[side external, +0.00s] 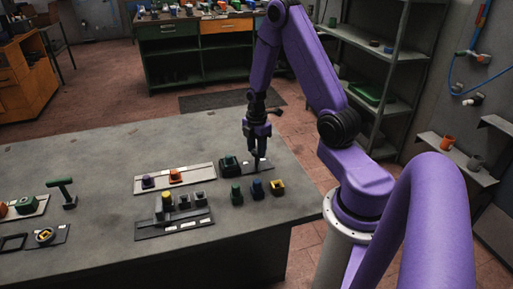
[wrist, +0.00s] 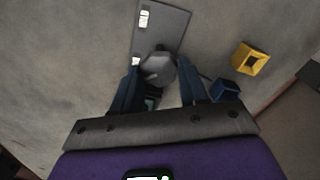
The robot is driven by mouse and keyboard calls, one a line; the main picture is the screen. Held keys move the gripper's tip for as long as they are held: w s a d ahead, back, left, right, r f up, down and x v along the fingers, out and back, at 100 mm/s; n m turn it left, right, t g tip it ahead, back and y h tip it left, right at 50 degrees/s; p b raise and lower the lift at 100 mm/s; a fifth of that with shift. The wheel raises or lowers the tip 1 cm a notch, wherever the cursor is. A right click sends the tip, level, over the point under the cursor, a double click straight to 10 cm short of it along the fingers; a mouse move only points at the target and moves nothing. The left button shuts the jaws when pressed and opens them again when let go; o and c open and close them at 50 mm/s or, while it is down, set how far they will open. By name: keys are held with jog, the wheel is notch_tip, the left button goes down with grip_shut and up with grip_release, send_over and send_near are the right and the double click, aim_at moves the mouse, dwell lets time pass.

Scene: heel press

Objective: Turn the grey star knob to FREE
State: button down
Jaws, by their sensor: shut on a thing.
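The grey star knob (wrist: 158,69) sits on a dark grey plate (wrist: 163,25) with two small white labels, too small to read. My gripper (wrist: 157,74) points down at it, with a blue finger on each side of the knob, shut on it. In the side view my gripper (side external: 256,160) is low over the right end of the plate, and the knob is hidden or too small to make out there. Which label the knob points at cannot be told.
A dark green part (side external: 230,164) stands just left of my gripper. A green, a blue (wrist: 226,90) and a yellow block (wrist: 249,58) stand close by, near the bench edge. Other panels with knobs and buttons (side external: 175,178) lie further left; the bench behind is clear.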

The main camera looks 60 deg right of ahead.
jog(key=shift+n, duration=0.6)
jog(key=c, duration=0.6)
grip_release()
jog(key=shift+r, duration=0.1)
notch_tip(320, 180, up, 17)
jog(key=shift+r, duration=0.15)
dwell(0.5)
